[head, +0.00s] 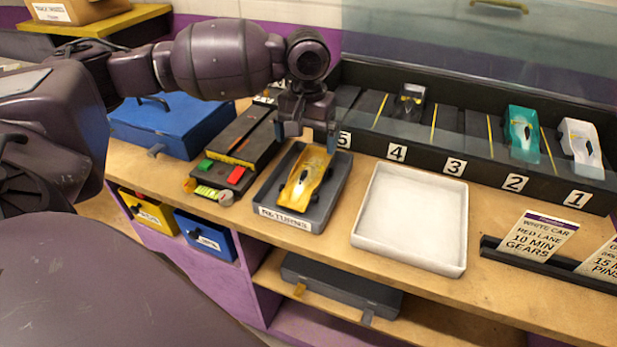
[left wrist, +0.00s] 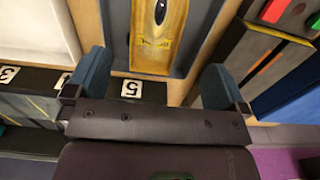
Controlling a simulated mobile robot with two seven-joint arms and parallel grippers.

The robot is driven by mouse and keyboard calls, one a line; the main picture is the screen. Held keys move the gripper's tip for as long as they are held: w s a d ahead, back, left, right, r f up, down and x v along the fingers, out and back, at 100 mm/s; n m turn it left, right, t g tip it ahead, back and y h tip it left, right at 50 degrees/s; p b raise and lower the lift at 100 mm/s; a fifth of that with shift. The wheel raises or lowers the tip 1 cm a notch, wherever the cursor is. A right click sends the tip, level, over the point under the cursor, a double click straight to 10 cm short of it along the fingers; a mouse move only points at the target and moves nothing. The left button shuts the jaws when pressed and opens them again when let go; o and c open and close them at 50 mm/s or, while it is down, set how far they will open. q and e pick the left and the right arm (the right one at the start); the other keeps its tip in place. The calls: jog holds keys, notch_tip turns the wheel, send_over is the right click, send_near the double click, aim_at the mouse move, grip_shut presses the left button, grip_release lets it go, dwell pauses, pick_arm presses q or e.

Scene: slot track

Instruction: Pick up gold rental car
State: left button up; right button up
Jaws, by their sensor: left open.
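The gold car (head: 306,178) lies in the grey returns tray (head: 320,213) on the counter, its length running along the tray. My left gripper (head: 305,135) is above the far end of the tray, pointing down, open and empty. In the left wrist view the gold car (left wrist: 158,38) shows ahead of the open fingers of my left gripper (left wrist: 158,85), between their lines and apart from them. Only part of the car shows there. My right gripper is not in view.
A white empty tray (head: 412,220) stands right of the returns tray. A dark box with coloured buttons (head: 235,150) and a blue case (head: 172,125) stand left. Behind is the numbered lane rack (head: 452,140) with several cars. Sign cards (head: 538,235) stand at right.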

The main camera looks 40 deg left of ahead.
aim_at(308, 167)
pick_arm(q)
jog(key=f, duration=0.2)
jog(key=f+b, duration=0.1)
jog(key=f, duration=0.5)
jog(key=shift+s+d+b, duration=0.1)
jog(key=shift+d+b, duration=0.15)
jog(key=shift+b, duration=0.1)
jog(key=shift+c, duration=0.5)
jog(key=c, duration=1)
